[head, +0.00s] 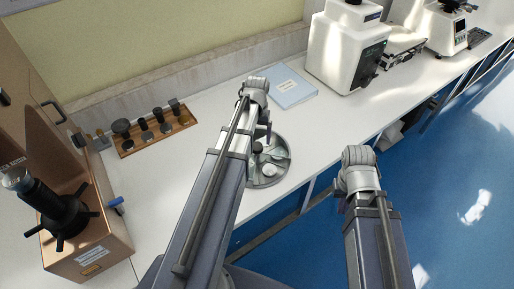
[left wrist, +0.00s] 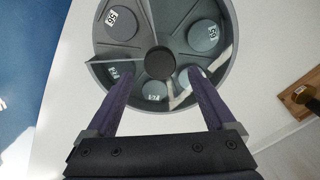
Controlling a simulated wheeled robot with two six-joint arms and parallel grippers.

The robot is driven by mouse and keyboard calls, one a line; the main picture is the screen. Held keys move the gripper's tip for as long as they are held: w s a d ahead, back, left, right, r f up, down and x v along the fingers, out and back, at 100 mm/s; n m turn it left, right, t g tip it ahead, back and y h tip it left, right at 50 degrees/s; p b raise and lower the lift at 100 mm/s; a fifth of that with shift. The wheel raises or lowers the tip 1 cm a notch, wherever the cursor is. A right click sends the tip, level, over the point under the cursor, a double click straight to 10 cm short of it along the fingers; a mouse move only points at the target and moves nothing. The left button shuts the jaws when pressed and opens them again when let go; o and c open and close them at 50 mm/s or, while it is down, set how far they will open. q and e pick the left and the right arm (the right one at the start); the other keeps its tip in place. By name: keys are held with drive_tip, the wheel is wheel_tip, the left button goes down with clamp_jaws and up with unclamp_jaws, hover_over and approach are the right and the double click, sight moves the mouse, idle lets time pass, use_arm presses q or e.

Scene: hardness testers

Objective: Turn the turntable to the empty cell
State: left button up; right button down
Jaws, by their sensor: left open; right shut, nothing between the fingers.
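The turntable (head: 270,170) is a round grey dish with a raised rim, partly hidden by my left arm in the head view. In the left wrist view the turntable (left wrist: 232,75) fills the top middle, with dividers, a dark centre knob (left wrist: 159,60) and several round labelled blocks, such as one grey block (left wrist: 203,35). I cannot tell which cell is empty. My left gripper (left wrist: 158,72) is open, its fingers over the dish on either side of the knob; contact cannot be told. My right gripper (head: 358,182) is shut and empty, right of the bench front edge.
A wooden rack (head: 155,137) with dark cylinders stands at the back left, beside a brown tester (head: 85,245). A blue booklet (head: 288,88) lies behind the turntable. A white tester (head: 345,50) stands at the back right. The bench (head: 330,125) is clear right of the turntable.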

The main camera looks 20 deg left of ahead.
sight(257, 146)
use_arm(q)
wheel_tip(257, 146, down, 4)
drive_tip(key=b, duration=0.2)
drive_tip(key=shift+r+b, duration=0.1)
drive_tip(key=shift+b, duration=0.25)
drive_tip(key=shift+r, duration=0.1)
clamp_jaws()
idle(0.3)
